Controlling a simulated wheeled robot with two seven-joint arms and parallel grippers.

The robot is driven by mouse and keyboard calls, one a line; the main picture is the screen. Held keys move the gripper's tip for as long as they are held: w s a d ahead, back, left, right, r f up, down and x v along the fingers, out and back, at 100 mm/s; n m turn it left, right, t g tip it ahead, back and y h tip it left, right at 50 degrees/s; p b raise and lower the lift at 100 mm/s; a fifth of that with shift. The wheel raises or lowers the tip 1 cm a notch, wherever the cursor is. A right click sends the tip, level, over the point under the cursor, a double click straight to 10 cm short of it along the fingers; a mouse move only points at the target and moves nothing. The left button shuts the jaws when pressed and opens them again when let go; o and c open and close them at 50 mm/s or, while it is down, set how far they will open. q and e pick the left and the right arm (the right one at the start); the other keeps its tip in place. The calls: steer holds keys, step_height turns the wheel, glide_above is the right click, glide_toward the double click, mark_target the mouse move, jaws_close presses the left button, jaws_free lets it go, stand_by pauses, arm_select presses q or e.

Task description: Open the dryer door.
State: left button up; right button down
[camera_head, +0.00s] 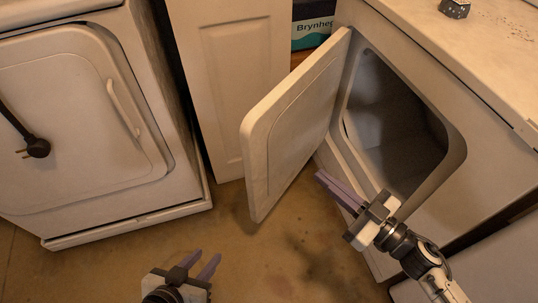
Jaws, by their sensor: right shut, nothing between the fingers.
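The dryer (486,128) stands on the right, a white front-loading machine. Its door (297,120) stands wide open, swung out to the left from its left edge, and the dark drum (395,115) shows inside. My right gripper (321,176) is shut and empty. It is in front of the opening's lower left, just right of the open door; whether it touches the door or the frame I cannot tell. My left gripper (206,256) is open and empty, low over the floor at the bottom, apart from the door.
Another white machine (70,185) on the left has a shut door with a handle (123,108); a black plug (37,147) hangs before it. A cabinet panel (238,75) and a labelled box (313,24) are behind. The brown floor (270,265) between is clear.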

steer(key=a+n+g+y, duration=0.1)
steer(key=n+g+y, duration=0.1)
steer(key=g, duration=0.1)
steer(key=b, duration=0.2)
glide_toward(258, 151)
steer(key=x, duration=0.5)
steer(key=shift+w+a, duration=0.25)
steer(key=shift+a, duration=0.05)
steer(key=shift+w+a, duration=0.2)
steer(key=shift+a, duration=0.05)
arm_select(q)
steer(key=shift+f, duration=0.5)
arm_select(e)
steer(key=shift+a, duration=0.1)
